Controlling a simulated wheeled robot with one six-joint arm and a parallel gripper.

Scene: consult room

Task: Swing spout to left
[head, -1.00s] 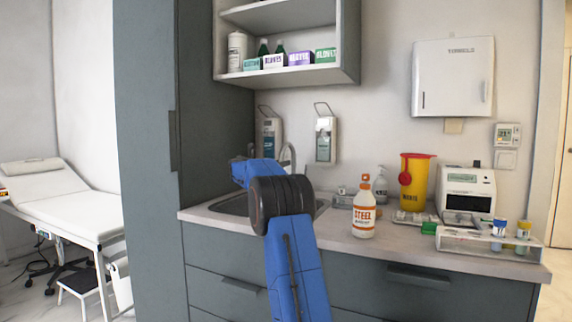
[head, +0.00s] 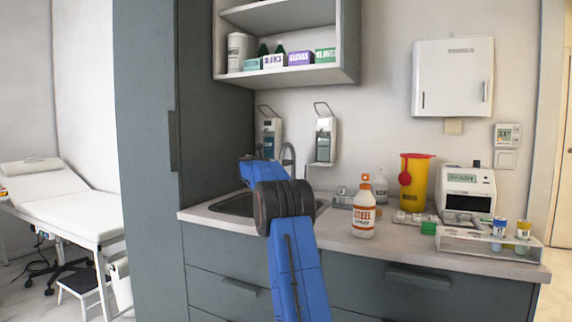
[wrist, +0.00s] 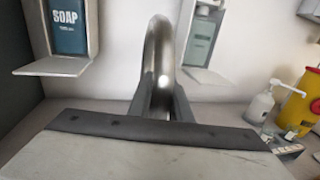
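The spout (wrist: 160,45) is a shiny metal arch rising over the sink. In the wrist view it stands upright in the middle, between the two dark fingers of my gripper (wrist: 162,98). The fingers lie close along both sides of it, with no clear gap showing. The spout's lower end is hidden by my gripper. In the head view the spout (head: 287,154) shows as a thin arch behind my blue arm. The arm hides my gripper there and part of the sink (head: 233,205).
A soap dispenser (wrist: 68,30) hangs left of the spout, and a second dispenser (wrist: 203,42) hangs right. On the counter (head: 345,240), to the right, stand an orange-capped bottle (head: 364,212), a yellow waste bin (head: 414,185), a white device (head: 466,190) and a tube rack (head: 488,243).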

